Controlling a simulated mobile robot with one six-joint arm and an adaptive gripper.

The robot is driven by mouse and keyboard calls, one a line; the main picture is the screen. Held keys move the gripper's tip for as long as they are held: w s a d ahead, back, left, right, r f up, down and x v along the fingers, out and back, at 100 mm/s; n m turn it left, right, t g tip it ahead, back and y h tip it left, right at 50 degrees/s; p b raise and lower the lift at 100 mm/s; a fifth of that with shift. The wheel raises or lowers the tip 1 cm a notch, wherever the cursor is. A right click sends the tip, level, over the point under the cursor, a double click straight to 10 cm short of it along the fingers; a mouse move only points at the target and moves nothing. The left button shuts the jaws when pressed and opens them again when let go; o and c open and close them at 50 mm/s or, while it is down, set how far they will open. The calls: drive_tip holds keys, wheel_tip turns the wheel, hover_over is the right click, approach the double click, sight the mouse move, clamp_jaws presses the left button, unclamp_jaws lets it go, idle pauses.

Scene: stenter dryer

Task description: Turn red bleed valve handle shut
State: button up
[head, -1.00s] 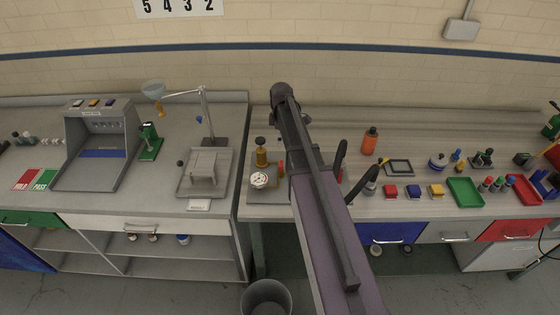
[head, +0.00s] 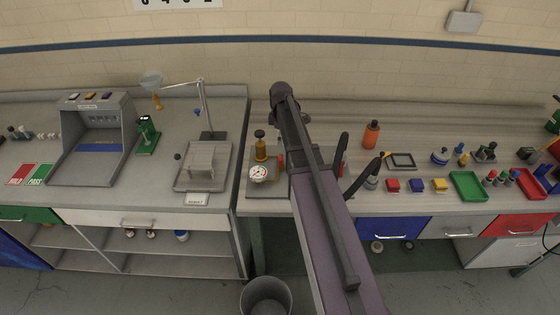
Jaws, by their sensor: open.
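A brass valve body with a dark knob (head: 260,146) and a white dial gauge (head: 258,173) stands on a grey plate at the left end of the right bench. A small red part (head: 281,161), which looks like the bleed valve handle, shows just right of the brass body, close to my arm's left edge; its exact angle is too small to tell. My arm crosses the middle of the view and hides the bench behind it.
A red-orange bottle (head: 371,134) and a grey bottle (head: 371,182) stand near the fingers. Red, blue and yellow blocks (head: 417,186) and a green tray (head: 469,186) lie farther right. A bin (head: 266,297) stands below.

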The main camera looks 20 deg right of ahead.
sight(281, 157)
drive_tip(key=shift+f+b, duration=4.95)
drive_tip(key=shift+f, duration=0.3)
drive_tip(key=c, duration=1.2)
drive_tip(key=shift+o, duration=0.2)
drive_tip(key=shift+a, duration=0.15)
